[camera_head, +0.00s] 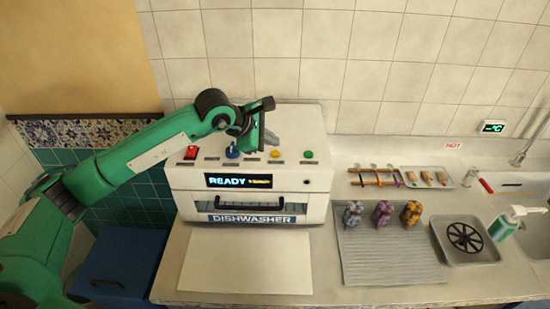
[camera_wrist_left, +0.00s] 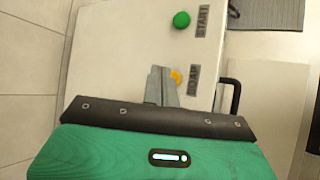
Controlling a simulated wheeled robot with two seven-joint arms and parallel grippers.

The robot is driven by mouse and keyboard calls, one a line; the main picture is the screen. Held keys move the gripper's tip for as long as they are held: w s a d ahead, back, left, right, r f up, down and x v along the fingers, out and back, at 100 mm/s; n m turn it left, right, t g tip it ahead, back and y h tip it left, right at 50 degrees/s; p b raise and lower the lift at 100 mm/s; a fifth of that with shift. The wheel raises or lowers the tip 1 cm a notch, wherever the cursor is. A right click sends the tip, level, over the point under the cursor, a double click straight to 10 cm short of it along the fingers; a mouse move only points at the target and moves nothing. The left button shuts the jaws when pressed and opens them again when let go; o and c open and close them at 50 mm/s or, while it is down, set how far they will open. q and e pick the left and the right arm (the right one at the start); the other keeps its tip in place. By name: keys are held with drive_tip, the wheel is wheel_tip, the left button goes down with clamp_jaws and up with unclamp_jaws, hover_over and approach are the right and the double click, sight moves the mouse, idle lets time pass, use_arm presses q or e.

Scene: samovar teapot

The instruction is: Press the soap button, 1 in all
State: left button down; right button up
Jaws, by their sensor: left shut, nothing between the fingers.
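The white dishwasher (camera_head: 320,190) stands on the counter with a row of controls on its top. The yellow soap button (camera_head: 275,154) is near the middle of that row. In the left wrist view the button (camera_wrist_left: 177,77) shows beside the SOAP label (camera_wrist_left: 194,80), partly covered by my fingers. My left gripper (camera_head: 270,140) is shut and empty, pointing down over the dishwasher top just behind the soap button. Its grey fingers (camera_wrist_left: 160,85) show in the left wrist view right beside the button. I cannot tell whether they touch it.
A green START button (camera_head: 308,154) is right of the soap button. A blue knob (camera_head: 232,153) and a red switch (camera_head: 190,152) are to the left. The display (camera_head: 238,181) reads READY. A ribbed drying mat (camera_head: 380,260) and a soap dispenser (camera_head: 503,225) are farther right.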

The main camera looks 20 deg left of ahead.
use_arm(q)
drive_tip(key=shift+f, duration=0.4)
use_arm(e)
drive_tip(key=shift+w+a+f, duration=0.15)
drive_tip(key=shift+a+f, duration=0.25)
drive_tip(key=shift+a, duration=0.15)
drive_tip(key=shift+w+d, duration=0.1)
drive_tip(key=shift+d, duration=0.4)
drive_tip(key=shift+a, duration=0.35)
drive_tip(key=shift+f, duration=0.1)
use_arm(q)
drive_tip(key=shift+f+b, duration=0.4)
drive_tip(key=shift+b, duration=0.45)
use_arm(e)
drive_tip(key=shift+d+f, duration=0.3)
drive_tip(key=shift+f, duration=0.35)
